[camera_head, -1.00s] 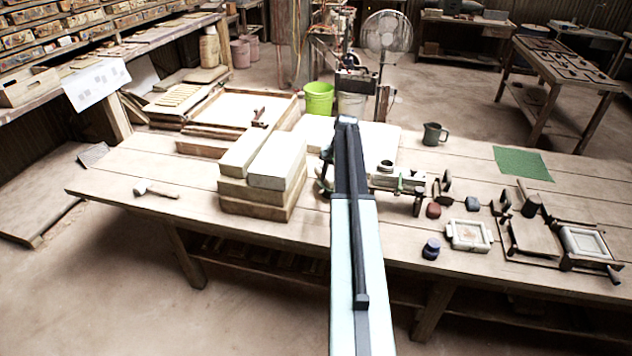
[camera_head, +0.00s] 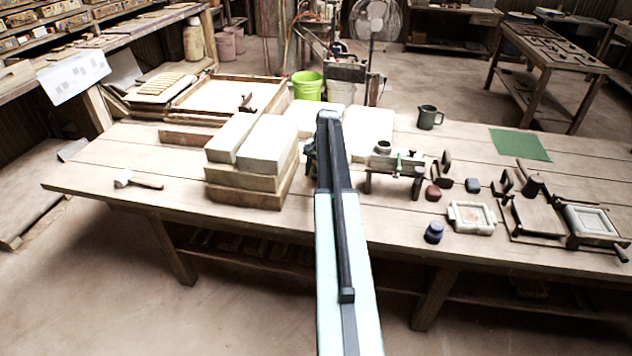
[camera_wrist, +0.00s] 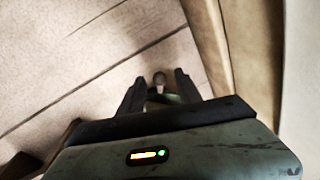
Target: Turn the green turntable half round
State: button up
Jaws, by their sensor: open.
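My gripper (camera_wrist: 160,78) is open in the wrist view, its two dark fingers apart above the planks. A small round grey knob (camera_wrist: 159,79) shows between the fingertips, with a dark greenish curved edge (camera_wrist: 172,98) below it. I cannot tell whether this is the green turntable, or whether the fingers touch it. In the head view my arm covers the spot at its far end, and no turntable is clearly visible there. A small stand (camera_head: 395,162) with a round top piece and a green part is right of my arm.
Stacked pale blocks (camera_head: 268,145) stand close left of my arm. A mallet (camera_head: 136,180) lies farther left.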

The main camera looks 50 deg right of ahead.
grip_shut()
dwell(1.4)
